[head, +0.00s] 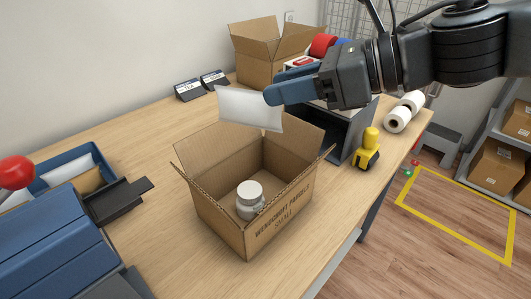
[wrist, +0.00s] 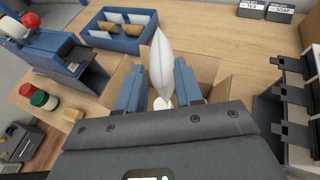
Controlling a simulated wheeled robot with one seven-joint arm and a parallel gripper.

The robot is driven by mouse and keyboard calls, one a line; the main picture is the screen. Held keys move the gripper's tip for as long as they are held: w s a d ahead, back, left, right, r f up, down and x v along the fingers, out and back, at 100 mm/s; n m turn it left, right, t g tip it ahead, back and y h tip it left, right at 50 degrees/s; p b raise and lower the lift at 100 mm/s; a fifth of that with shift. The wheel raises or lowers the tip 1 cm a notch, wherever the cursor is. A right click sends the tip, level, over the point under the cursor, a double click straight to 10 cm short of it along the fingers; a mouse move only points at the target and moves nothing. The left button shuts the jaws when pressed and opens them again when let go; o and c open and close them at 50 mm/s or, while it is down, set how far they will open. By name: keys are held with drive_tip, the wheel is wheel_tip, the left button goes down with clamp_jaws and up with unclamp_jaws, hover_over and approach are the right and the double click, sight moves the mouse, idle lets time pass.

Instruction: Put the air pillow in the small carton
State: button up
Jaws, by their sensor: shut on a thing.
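The white air pillow (head: 248,108) is held by my gripper (head: 272,96) above the back of the small carton. In the wrist view the pillow (wrist: 161,62) stands edge-on between the two blue fingers of my gripper (wrist: 158,88). The small carton (head: 278,216) is open on the counter, its flaps spread, with printed words on its front. A white jar with a lid (head: 249,199) stands inside it. The pillow is clear of the jar. In the wrist view the carton (wrist: 208,68) shows behind the fingers, mostly hidden.
A larger open carton (head: 262,62) stands at the back. A blue tray (head: 66,160) with pillows and brown packets is at the left. A yellow tape dispenser (head: 368,150) and white rolls (head: 398,119) stand on the right. Bare counter (head: 165,235) lies left of the small carton.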

sight(264, 131)
drive_tip(key=s+a+f, duration=0.1)
drive_tip(key=s, duration=0.1)
drive_tip(key=s+a+f, duration=0.1)
drive_tip(key=s+a+f+p, duration=0.1)
drive_tip(key=s+f, duration=0.1)
drive_tip(key=shift+s, duration=0.35)
wheel_tip(264, 131, down, 4)
drive_tip(key=shift+f+p, duration=0.1)
drive_tip(key=shift+p, duration=0.25)
drive_tip(key=shift+f+b, duration=0.4)
drive_tip(key=shift+b, duration=0.1)
drive_tip(key=shift+f, duration=0.15)
drive_tip(key=o, duration=1.1)
drive_tip(key=shift+r, duration=0.2)
